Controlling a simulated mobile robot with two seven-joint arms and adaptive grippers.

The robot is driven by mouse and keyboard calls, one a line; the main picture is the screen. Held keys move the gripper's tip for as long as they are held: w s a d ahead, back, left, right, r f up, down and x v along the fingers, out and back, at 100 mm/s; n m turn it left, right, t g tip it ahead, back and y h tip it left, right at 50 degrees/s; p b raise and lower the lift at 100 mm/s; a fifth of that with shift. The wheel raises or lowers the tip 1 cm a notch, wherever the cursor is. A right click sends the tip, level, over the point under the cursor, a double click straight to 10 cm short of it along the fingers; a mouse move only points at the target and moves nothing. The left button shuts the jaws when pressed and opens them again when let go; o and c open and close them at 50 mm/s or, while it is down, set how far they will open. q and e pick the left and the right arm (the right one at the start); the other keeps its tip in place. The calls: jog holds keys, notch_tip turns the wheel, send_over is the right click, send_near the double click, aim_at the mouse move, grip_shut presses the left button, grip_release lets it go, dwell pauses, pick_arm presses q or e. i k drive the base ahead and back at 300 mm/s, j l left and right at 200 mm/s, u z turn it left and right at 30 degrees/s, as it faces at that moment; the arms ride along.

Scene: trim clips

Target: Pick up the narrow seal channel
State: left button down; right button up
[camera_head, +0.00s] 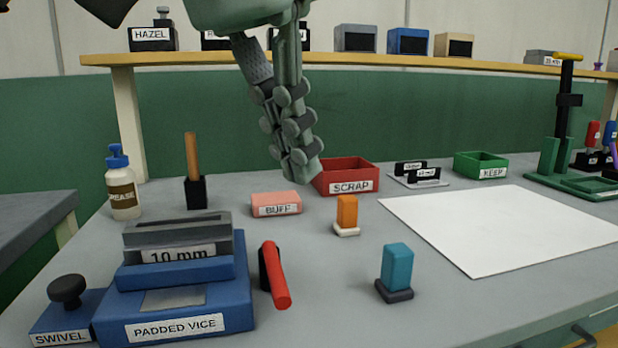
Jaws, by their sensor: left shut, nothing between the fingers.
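No part is labelled as the narrow seal channel. A grey channel-like piece (180,232) with a 10 mm label sits on top of the blue padded vice (230,310) at the front left. Small black labelled pieces (424,177) stand on a pale plate behind the white sheet; their labels are too small to read surely. My left gripper (300,180) hangs from the top centre, fingers together and empty, in front of the red SCRAP tray (350,186) and partly covering its left end. It is well apart from the vice. My right gripper is out of view.
A grease bottle (124,190) is at left, a green KEEP tray (480,165) behind. The white sheet (500,225) is clear.

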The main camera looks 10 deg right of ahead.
aim_at(167, 238)
jog(key=k, duration=1.5)
